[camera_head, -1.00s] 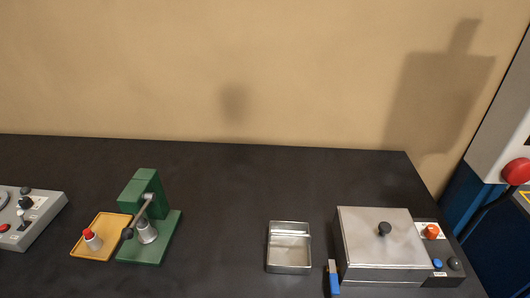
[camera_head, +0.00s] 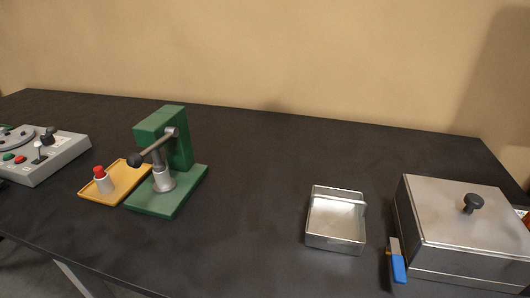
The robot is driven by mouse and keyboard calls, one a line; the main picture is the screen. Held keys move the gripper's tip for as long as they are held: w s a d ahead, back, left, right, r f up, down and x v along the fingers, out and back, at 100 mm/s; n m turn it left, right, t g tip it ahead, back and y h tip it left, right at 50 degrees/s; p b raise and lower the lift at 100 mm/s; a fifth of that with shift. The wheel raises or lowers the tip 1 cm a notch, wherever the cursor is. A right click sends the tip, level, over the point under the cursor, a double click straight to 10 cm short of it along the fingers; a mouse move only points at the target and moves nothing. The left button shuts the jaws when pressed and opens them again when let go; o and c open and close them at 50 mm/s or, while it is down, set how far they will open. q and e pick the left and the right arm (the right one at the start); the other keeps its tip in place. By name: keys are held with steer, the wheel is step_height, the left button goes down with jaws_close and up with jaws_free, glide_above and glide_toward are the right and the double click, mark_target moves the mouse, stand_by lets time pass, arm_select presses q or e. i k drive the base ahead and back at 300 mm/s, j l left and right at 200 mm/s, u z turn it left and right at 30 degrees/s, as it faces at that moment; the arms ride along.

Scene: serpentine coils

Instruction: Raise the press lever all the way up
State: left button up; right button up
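The green press (camera_head: 170,158) stands on the black table, left of the picture's middle. Its lever (camera_head: 153,149) is a grey rod with a dark ball knob (camera_head: 135,160). The rod runs from a pivot on the right side of the press head down to the left, so the knob hangs lower than the pivot. A silver cylinder (camera_head: 164,180) stands on the press base under the lever. Neither of my grippers shows in the view.
A yellow tray (camera_head: 131,192) with a red-topped silver piece (camera_head: 103,180) lies left of the press. A grey control box (camera_head: 62,157) is at far left. An open metal tray (camera_head: 335,243), a blue-handled tool (camera_head: 398,268) and a lidded metal box (camera_head: 450,205) are at right. Table between is clear.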

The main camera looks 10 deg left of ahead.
mark_target(135, 160)
steer(key=j+u, duration=0.55)
steer(key=u, duration=0.3)
steer(key=k+j, duration=0.1)
steer(key=j, duration=0.95)
steer(key=k+j, duration=0.15)
steer(key=j, duration=0.35)
steer(key=k+j, duration=0.1)
steer(key=j, duration=0.4)
